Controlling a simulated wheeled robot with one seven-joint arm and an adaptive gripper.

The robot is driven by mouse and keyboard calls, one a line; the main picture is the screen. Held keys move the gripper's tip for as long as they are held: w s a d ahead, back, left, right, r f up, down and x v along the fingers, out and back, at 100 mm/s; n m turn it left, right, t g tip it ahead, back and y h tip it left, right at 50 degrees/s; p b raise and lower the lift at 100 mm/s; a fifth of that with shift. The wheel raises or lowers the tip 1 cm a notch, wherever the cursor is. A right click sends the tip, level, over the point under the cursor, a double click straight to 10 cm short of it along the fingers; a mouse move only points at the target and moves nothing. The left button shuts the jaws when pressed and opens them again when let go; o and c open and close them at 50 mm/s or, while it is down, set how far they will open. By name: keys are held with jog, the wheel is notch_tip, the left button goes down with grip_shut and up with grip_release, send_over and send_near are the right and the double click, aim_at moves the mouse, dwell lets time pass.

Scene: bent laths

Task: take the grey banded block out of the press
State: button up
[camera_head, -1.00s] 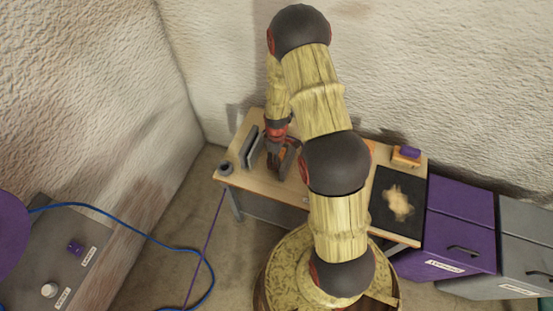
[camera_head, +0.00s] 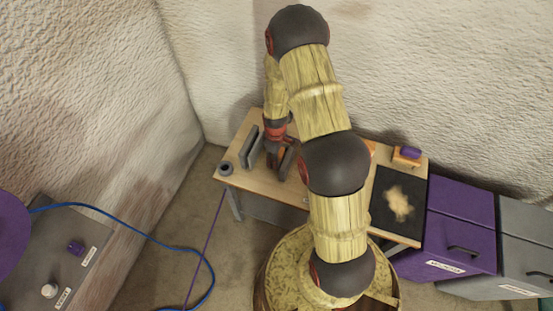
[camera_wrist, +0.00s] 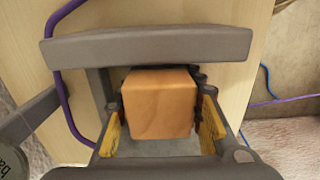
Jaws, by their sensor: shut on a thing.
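In the wrist view my gripper (camera_wrist: 159,118) is shut on a plain orange-tan wooden block (camera_wrist: 160,100), with a yellow-padded finger on each side of it. The block shows no grey colour and no bands. The press shows as a long grey jaw plate (camera_wrist: 150,45) just beyond the block; another grey part crosses the bottom of the view. In the head view my gripper (camera_head: 272,158) is low over the table's left part, between the grey plates of the press (camera_head: 251,147). The block is hidden there. I cannot make out a grey banded block.
The wooden table (camera_head: 262,187) carries a small round grey thing (camera_head: 226,168) at its left corner, a black mat (camera_head: 387,220) with a pale patch, and an orange block with a purple top (camera_head: 408,153). Purple drawers (camera_head: 460,225) stand to the right. Walls close in behind and left.

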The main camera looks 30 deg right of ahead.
jog(key=shift+w+a, duration=0.9)
jog(key=shift+w, duration=0.25)
jog(key=o, duration=1.4)
notch_tip(320, 180, up, 12)
